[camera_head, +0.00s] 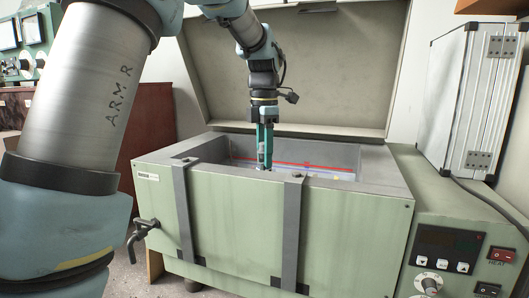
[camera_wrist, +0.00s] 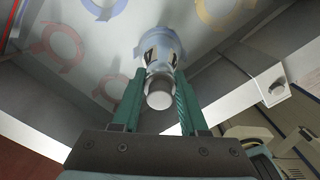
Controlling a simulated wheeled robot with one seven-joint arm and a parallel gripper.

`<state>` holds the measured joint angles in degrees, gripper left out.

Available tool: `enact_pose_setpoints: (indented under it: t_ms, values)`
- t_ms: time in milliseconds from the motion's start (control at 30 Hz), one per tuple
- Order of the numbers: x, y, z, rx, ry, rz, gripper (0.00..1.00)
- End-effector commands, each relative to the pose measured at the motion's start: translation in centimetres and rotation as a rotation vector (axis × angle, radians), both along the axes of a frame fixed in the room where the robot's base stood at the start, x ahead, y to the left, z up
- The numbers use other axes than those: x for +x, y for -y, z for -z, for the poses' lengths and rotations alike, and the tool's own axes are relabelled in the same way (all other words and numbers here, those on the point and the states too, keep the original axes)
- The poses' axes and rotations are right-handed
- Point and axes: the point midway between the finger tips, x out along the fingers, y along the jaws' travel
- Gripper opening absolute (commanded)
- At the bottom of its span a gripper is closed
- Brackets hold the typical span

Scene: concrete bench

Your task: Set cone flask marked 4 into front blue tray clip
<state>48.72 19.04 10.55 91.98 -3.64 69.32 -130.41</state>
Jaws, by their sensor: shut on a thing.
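My gripper (camera_head: 264,160) reaches down into the open green bath, near its front wall. In the wrist view, my gripper (camera_wrist: 160,82) has its two green fingers shut on the neck of a clear flask (camera_wrist: 160,66) with a pale round top. A blue ring-shaped clip (camera_wrist: 159,40) shows around or just behind the flask's body; I cannot tell whether the flask is seated in it. Another blue clip (camera_wrist: 104,8) lies on the tray floor at the upper left. The flask's lower part is hidden in the head view.
Red clips (camera_wrist: 66,42) and a yellow clip (camera_wrist: 216,12) are on the tray floor. The bath's front wall (camera_head: 240,215) and raised lid (camera_head: 330,70) bound the space. A control panel (camera_head: 450,250) and silver case (camera_head: 475,100) stand at the right.

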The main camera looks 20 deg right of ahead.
Motion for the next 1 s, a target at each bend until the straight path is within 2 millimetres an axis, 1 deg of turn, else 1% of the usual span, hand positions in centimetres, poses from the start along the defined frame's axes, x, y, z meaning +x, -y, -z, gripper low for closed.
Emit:
enact_pose_setpoints:
  t_ms: [400,433,700,900,1000]
  values:
    - [0.01,0.01,0.17,-0.001,0.001,0.000,0.00]
    - [0.01,0.01,0.17,-0.001,0.001,0.000,0.46]
    - [0.01,0.00,0.19,0.000,0.000,0.000,0.77]
    - [-0.01,-0.01,0.26,0.001,-0.001,0.000,0.79]
    - [-0.01,-0.01,0.26,0.001,-0.001,0.000,0.90]
